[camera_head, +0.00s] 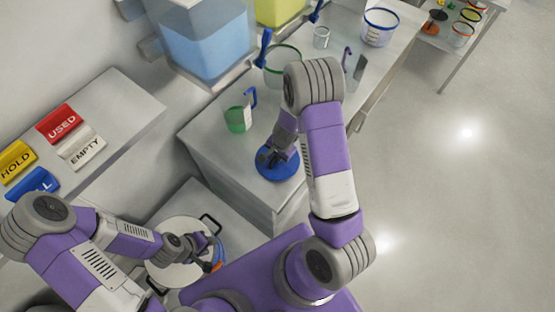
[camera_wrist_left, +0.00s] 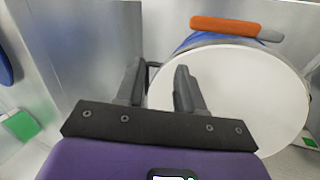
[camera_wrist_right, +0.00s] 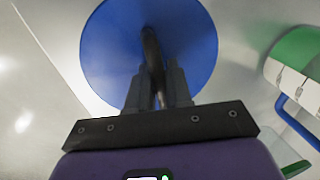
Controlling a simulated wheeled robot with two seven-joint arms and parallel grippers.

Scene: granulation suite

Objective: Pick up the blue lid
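The blue lid (camera_head: 275,170) is a round disc with a dark upright handle, at the near end of the long bench. My right gripper (camera_head: 278,150) is over it. In the right wrist view, the fingers (camera_wrist_right: 156,85) close in on both sides of the handle, with the blue disc (camera_wrist_right: 200,50) beyond them. I cannot tell whether the lid still touches the bench. My left gripper (camera_head: 208,250) is open and empty by the white drum (camera_head: 175,275). Its parted fingers (camera_wrist_left: 160,85) show in the left wrist view.
A green-filled jug (camera_head: 238,118) stands just behind the lid, and a green-rimmed vessel (camera_head: 283,68) is farther back. A blue-rimmed bucket (camera_head: 379,28) is at the bench's far end. Sign blocks (camera_head: 82,150) sit on the left shelf. The floor at right is clear.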

